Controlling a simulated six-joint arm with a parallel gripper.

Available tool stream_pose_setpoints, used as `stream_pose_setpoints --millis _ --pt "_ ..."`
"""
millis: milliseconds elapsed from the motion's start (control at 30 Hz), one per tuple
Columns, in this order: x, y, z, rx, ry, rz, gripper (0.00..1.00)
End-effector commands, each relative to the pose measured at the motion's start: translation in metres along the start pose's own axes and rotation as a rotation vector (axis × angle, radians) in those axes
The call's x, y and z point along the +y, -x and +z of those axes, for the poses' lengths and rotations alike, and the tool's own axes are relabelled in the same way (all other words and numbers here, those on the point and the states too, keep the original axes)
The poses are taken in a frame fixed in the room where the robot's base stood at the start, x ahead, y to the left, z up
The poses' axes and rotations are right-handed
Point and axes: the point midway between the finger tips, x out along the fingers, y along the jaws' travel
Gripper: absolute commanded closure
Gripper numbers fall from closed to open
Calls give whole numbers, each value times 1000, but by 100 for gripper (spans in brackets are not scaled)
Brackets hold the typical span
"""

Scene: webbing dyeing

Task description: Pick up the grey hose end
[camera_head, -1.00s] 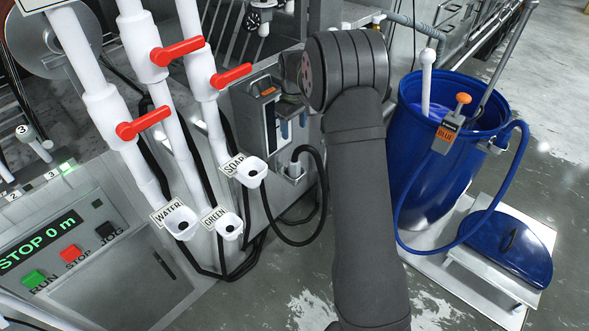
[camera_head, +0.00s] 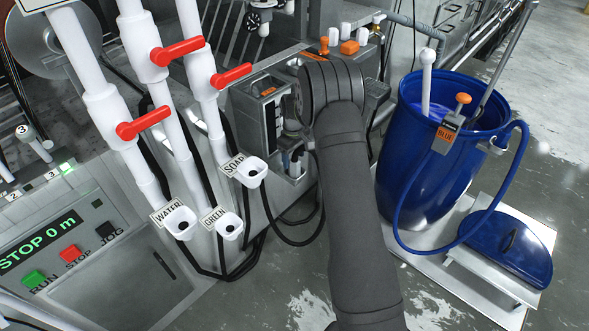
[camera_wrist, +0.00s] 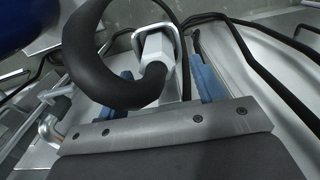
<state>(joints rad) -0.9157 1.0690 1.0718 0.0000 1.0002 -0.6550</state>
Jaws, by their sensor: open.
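The grey hose end (camera_wrist: 155,50) is a pale fitting on a thick black looped hose (camera_wrist: 95,60) in the wrist view. It sits in a metal holder on the machine's side; in the head view it is mostly hidden by my wrist. My gripper (camera_wrist: 162,78) is open, with a blue finger on each side of the fitting. I cannot tell whether either finger touches it.
A control box (camera_head: 262,112) is just left of my wrist. A blue barrel (camera_head: 415,170) with a blue hose stands to the right.

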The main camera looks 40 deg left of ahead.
Motion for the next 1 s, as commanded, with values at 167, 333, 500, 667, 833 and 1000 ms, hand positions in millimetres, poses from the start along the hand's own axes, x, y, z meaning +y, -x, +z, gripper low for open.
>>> stream_pose_setpoints --millis 167,333,500,667,833,1000 --pt "3 -20 1 -3 -1 -2 38" --pt "4 -45 1 -2 0 -2 38" --pt "4 -50 0 0 0 0 38" --pt "4 -49 0 0 0 0 52" --pt "4 -49 0 0 0 0 86" --pt "4 -49 0 0 0 0 93"
